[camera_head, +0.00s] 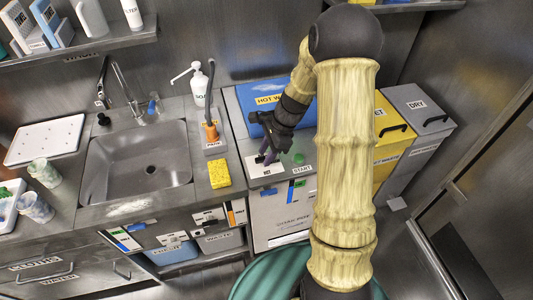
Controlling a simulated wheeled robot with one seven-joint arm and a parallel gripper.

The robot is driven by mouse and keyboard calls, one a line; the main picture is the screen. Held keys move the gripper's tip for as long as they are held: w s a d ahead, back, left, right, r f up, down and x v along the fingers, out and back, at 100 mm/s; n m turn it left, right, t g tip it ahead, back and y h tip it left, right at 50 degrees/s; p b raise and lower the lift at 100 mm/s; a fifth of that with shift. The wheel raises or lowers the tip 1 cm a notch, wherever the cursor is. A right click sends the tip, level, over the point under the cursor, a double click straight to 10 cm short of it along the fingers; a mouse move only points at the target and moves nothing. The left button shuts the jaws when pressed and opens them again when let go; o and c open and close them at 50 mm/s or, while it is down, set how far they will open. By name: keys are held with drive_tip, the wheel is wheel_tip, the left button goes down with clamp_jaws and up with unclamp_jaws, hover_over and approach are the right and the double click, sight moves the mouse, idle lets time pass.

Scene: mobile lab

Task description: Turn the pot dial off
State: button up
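My gripper (266,155) hangs at the front of a blue unit (249,92) labelled "HOT W…", with the rest of that label hidden by my arm. Its dark fingers point down over a light panel (254,170) on the counter beside the "START" label. Whether the fingers are apart, closed or touching anything is too small to tell. I cannot make out a pot dial; a small dark shape at the fingertips may be part of the gripper or a knob. A green button (298,158) is just right of the gripper.
A steel sink (137,163) with a faucet is on the left. A white soap bottle (199,84), an orange-handled brush (210,129) and a yellow sponge (219,174) stand between sink and gripper. Yellow (388,155) and grey (422,108) bins are on the right.

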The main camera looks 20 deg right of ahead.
drive_tip(key=shift+d+f, duration=0.1)
drive_tip(key=shift+f, duration=0.1)
drive_tip(key=shift+c, duration=0.3)
drive_tip(key=shift+s, duration=0.1)
clamp_jaws()
